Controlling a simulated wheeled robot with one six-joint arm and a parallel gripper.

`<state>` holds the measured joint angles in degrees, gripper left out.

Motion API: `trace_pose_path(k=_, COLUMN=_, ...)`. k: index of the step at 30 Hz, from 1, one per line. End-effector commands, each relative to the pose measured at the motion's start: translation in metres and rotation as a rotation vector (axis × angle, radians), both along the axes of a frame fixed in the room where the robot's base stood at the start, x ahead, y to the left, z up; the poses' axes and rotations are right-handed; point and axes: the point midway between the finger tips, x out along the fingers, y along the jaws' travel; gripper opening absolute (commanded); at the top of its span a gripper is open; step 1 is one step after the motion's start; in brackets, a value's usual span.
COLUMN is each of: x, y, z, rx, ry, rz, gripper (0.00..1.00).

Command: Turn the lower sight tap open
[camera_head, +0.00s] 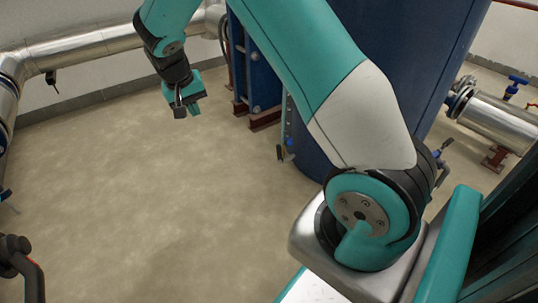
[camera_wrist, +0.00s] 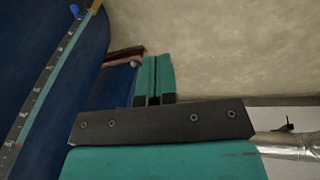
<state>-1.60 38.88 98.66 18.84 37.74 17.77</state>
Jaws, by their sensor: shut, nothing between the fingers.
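The lower sight tap (camera_head: 285,150) is a small blue fitting with a dark and yellowish part, low on the front of the blue tank (camera_head: 395,50), at the bottom of a thin upright sight tube (camera_head: 284,112). In the wrist view, a blue handle (camera_wrist: 75,11) and a yellow piece (camera_wrist: 96,5) show at the top left edge, at the end of a long marked strip (camera_wrist: 45,82). I cannot tell for sure that these are the lower tap. My gripper (camera_head: 187,108) is shut and empty, left of the tap and apart from it. Its teal fingers (camera_wrist: 155,62) lie side by side in the wrist view.
A blue frame on red-brown feet (camera_head: 264,121) stands between my gripper and the tank. Silver pipes run along the left wall (camera_head: 100,45) and at the right (camera_head: 505,122), where a blue-handled valve (camera_head: 516,82) sits. The floor (camera_head: 150,200) at the centre left is clear.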

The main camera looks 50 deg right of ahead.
Motion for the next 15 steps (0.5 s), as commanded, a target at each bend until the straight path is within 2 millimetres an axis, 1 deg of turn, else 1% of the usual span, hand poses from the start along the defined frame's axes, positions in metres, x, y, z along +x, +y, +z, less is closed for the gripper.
trace_pose_path(k=1, x=0.012, y=-0.028, z=-0.044, rx=-0.054, ry=0.009, rz=-0.098, gripper=0.00)
trace_pose_path(k=2, x=0.018, y=-0.044, z=-0.062, rx=-0.090, ry=0.009, rz=-0.158, gripper=0.00)
trace_pose_path(k=3, x=0.023, y=-0.065, z=-0.085, rx=-0.136, ry=0.007, rz=-0.232, gripper=0.00)
trace_pose_path(k=6, x=0.025, y=-0.110, z=-0.136, rx=-0.243, ry=0.003, rz=-0.394, gripper=0.00)
trace_pose_path(k=9, x=0.019, y=-0.142, z=-0.174, rx=-0.328, ry=-0.004, rz=-0.513, gripper=0.00)
trace_pose_path(k=10, x=0.016, y=-0.149, z=-0.182, rx=-0.348, ry=-0.005, rz=-0.541, gripper=0.00)
trace_pose_path(k=12, x=0.011, y=-0.162, z=-0.197, rx=-0.385, ry=-0.007, rz=-0.589, gripper=0.00)
trace_pose_path(k=15, x=0.006, y=-0.172, z=-0.208, rx=-0.416, ry=-0.011, rz=-0.628, gripper=0.00)
